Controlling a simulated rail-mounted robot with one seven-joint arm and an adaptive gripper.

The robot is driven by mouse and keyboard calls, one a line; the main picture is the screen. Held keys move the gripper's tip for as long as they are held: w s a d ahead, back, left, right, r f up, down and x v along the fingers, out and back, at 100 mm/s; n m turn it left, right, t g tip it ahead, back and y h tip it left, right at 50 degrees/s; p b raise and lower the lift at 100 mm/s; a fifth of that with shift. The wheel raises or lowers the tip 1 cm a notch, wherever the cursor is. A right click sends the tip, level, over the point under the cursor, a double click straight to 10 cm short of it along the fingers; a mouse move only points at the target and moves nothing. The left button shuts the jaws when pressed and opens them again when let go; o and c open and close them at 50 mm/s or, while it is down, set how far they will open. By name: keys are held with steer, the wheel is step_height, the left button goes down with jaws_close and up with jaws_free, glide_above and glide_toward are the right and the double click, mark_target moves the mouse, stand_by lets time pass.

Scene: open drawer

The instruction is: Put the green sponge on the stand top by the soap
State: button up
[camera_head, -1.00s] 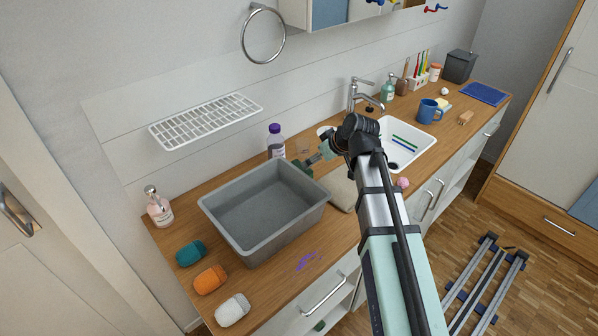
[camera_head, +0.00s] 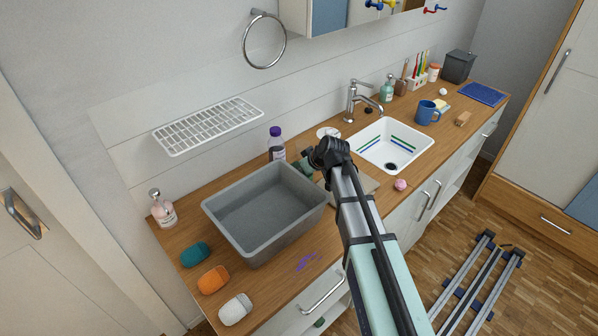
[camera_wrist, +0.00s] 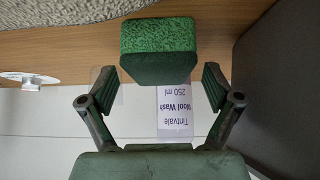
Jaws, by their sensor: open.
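The green sponge (camera_wrist: 158,50) shows in the wrist view between the two spread fingers of my gripper (camera_wrist: 160,78). The fingers are open, with a gap on both sides of the sponge. In the head view my gripper (camera_head: 309,163) is beside the grey tub, mostly hidden by my wrist, and I cannot single out the sponge there. The wooden stand top (camera_head: 285,276) runs along the wall. A pink soap-like lump (camera_head: 400,185) lies in front of the sink.
The grey tub (camera_head: 238,252) stands left of my gripper. A purple-capped bottle (camera_head: 276,143) is behind; its label (camera_wrist: 175,108) shows in the wrist view. The white sink (camera_head: 380,150) lies right. Teal (camera_head: 195,254), orange (camera_head: 213,280) and white (camera_head: 235,309) lumps lie front left.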

steer(key=shift+w+a+f, duration=0.3)
steer(key=shift+f, duration=0.3)
steer(key=shift+c, duration=0.3)
steer(key=c, duration=0.8)
steer(key=shift+r, duration=0.1)
